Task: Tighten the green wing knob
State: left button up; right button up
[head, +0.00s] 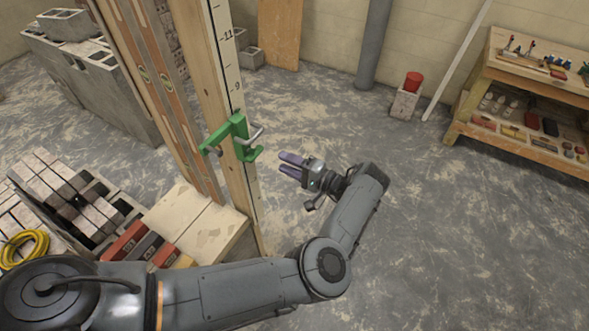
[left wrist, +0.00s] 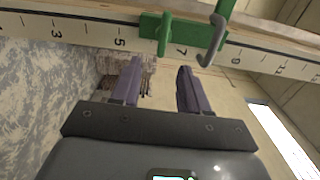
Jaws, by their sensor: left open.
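A green clamp (head: 228,136) is fixed around a wooden post marked with a number scale. Its green wing knob (head: 250,154) sticks out toward my left gripper; in the left wrist view the knob (left wrist: 165,34) stands upright against the green body, left of a curved grey hook (left wrist: 216,40). My left gripper (head: 288,164) is open and empty, a short gap to the right of the clamp. In the left wrist view its two purple fingers (left wrist: 158,84) point at the scale, with the knob above and between them, touching neither. My right gripper is not in view.
The scaled wooden post (head: 229,80) rises beside another timber upright. Bricks (head: 75,195) and a yellow coil (head: 24,247) lie at the left. A workbench (head: 540,65) with tools stands far right. The floor right of my arm is clear.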

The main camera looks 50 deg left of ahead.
pick_arm(q)
jog(key=shift+r+v, duration=0.2)
jog(key=shift+v, duration=0.8)
